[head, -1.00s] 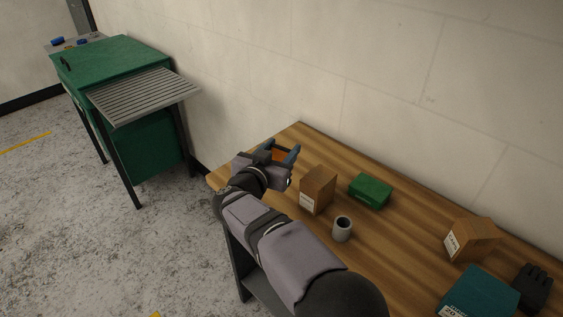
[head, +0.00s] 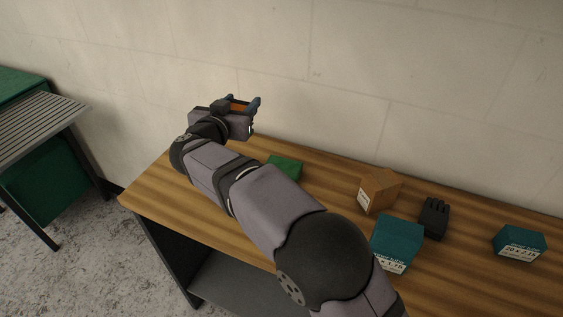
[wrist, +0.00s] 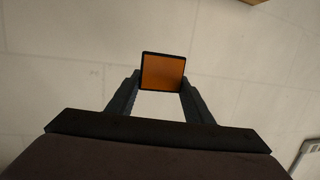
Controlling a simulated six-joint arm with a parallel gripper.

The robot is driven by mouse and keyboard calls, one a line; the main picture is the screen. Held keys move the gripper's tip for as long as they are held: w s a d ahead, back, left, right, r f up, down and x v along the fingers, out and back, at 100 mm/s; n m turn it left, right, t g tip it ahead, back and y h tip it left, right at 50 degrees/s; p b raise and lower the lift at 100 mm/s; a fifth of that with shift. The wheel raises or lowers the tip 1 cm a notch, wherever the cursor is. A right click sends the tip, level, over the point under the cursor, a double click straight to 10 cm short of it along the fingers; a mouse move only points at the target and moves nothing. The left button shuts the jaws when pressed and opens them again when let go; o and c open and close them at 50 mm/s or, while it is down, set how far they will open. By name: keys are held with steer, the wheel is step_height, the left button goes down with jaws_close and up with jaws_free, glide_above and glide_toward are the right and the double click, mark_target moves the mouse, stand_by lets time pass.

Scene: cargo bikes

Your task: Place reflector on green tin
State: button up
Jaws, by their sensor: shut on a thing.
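The reflector is an orange square plate with a dark rim. It is between the two fingers of my gripper (head: 242,104) in the head view, where its orange face (head: 238,107) shows. In the wrist view the reflector (wrist: 163,72) stands upright between the fingertips, with the pale wall behind it. The green tin (head: 286,167) lies on the wooden table, partly hidden by my arm. My gripper is shut on the reflector, up and to the left of the tin in the picture, apart from it.
A cardboard box (head: 381,189), a black glove (head: 434,217), a teal box (head: 397,243) and another teal box (head: 519,242) are on the wooden table (head: 151,199). The wall (head: 330,60) is behind. A green cabinet (head: 46,189) stands at left.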

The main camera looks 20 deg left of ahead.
steer(key=w+d+r+m+h, duration=0.1)
steer(key=w+d+r, duration=0.25)
steer(key=d, duration=0.35)
steer(key=p, duration=0.1)
glide_above(292, 169)
step_height(292, 169, down, 8)
steer(key=shift+n+y, duration=0.3)
steer(key=shift+n, duration=0.1)
steer(key=shift+f+p, duration=0.5)
steer(key=shift+f, duration=4.5)
steer(key=shift+f, duration=0.1)
steer(key=shift+f, duration=0.1)
steer(key=o, duration=1)
